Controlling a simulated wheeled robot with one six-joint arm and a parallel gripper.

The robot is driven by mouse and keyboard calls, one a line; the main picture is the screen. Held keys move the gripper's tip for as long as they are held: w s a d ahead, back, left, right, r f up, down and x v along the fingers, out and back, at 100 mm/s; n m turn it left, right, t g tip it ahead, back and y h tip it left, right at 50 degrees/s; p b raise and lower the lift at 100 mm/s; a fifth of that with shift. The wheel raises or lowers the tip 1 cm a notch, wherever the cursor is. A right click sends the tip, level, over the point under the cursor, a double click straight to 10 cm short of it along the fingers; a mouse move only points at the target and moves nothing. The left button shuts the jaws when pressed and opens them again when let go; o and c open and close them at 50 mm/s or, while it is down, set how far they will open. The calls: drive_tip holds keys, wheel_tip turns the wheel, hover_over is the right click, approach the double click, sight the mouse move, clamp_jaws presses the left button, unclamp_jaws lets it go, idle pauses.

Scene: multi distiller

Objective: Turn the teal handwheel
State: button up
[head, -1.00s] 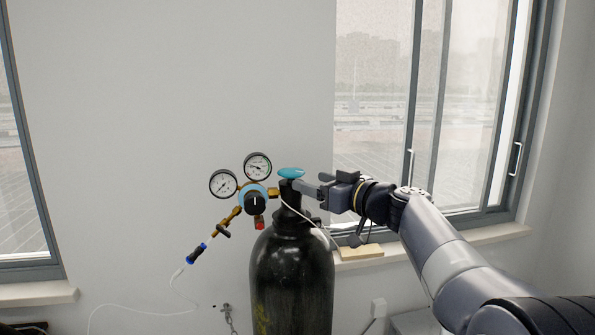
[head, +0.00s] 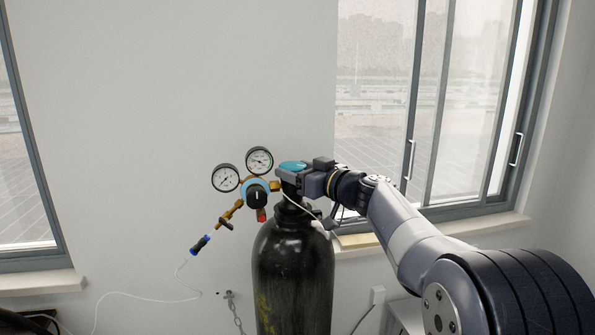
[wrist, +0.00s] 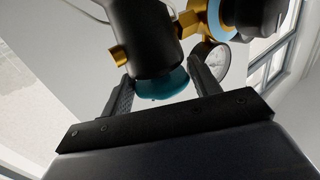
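The teal handwheel (head: 293,166) sits on top of the black gas cylinder (head: 292,265). My gripper (head: 291,176) is at the handwheel, with a grey finger in front of its near side. In the wrist view, the teal handwheel (wrist: 165,87) lies between the two dark, spread fingers of my gripper (wrist: 160,72). The right finger is very close to the rim, and a narrow gap seems to show at the left finger. I cannot tell whether either finger touches it. The far finger is hidden in the head view.
The brass regulator with two round gauges (head: 226,178) and a black-and-blue knob (head: 257,193) is just left of the handwheel. A thin white hose (head: 150,299) runs down the wall. A window with a sill (head: 470,212) is at the right.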

drive_tip(key=shift+c, duration=0.5)
drive_tip(key=shift+f+y+b, duration=0.1)
drive_tip(key=shift+y+b, duration=0.2)
drive_tip(key=shift+b, duration=0.05)
drive_tip(key=shift+w+d+n+g+b, duration=0.1)
drive_tip(key=shift+n+g+b, duration=0.2)
drive_tip(key=shift+b, duration=0.05)
drive_tip(key=n+g+y+b, duration=0.2)
drive_tip(key=shift+w+d+f+g, duration=0.1)
drive_tip(key=shift+w+g, duration=0.05)
drive_tip(key=shift+g, duration=0.15)
drive_tip(key=n+g+y, duration=0.1)
drive_tip(key=n+g, duration=0.1)
drive_tip(key=g, duration=0.1)
drive_tip(key=shift+w+r+y, duration=0.1)
drive_tip(key=shift+r+y, duration=0.1)
drive_tip(key=shift+y, duration=0.2)
drive_tip(key=shift+w+r+n+g+y+p, duration=0.1)
drive_tip(key=shift+n+g+y+p, duration=0.4)
drive_tip(key=shift+n+g+p, duration=0.85)
drive_tip(key=shift+g+b, duration=0.4)
drive_tip(key=shift+g, duration=0.05)
